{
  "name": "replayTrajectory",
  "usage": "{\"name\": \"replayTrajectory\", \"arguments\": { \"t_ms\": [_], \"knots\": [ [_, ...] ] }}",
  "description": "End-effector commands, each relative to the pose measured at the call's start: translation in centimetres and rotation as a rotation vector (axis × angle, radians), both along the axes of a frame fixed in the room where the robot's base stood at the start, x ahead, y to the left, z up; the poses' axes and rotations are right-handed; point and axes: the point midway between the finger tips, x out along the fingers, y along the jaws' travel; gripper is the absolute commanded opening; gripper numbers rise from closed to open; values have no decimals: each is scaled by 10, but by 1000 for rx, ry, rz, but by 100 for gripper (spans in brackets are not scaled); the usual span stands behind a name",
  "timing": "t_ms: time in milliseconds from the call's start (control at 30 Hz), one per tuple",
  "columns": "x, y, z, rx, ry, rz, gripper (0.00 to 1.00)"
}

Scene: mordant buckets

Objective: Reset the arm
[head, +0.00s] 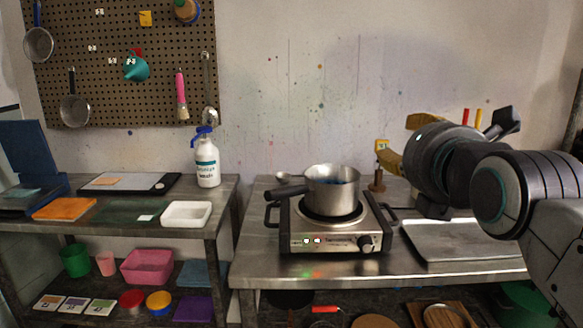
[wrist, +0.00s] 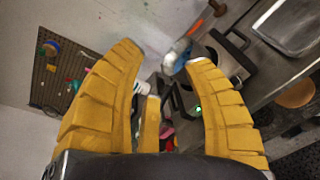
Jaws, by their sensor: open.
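My gripper (wrist: 163,62) is open and empty, with its yellow ridged fingers spread apart in the wrist view. In the head view my gripper (head: 390,156) is partly hidden behind my dark wrist, and yellow finger parts show to its left. My arm comes in from the right and is raised above the right side of the steel table (head: 450,270). Nothing is seen between the fingers at close range. The pot (head: 331,188) stands on the hot plate (head: 330,232), to the left of my gripper and apart from it.
A tray (head: 460,240) lies under my arm. A wooden stand (head: 377,180) is behind the hot plate. A spray bottle (head: 206,160) and a white tray (head: 186,214) stand on the left table. Tools hang on the pegboard (head: 110,55). The air above the tables is mostly free.

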Motion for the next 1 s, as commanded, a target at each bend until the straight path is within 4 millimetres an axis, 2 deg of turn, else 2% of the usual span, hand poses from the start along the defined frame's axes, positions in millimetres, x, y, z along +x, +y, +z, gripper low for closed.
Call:
{"name": "replayTrajectory", "arguments": {
  "t_ms": [167, 467, 733, 1000],
  "knots": [
    [-7, 0, -15, 207, 101, -42, 46],
    [-39, -1, -68, 774, 360, -275, 46],
    [-90, -1, -114, 1271, 540, -654, 46],
    [-151, -1, -148, 1659, 587, -1136, 46]
  ]
}}
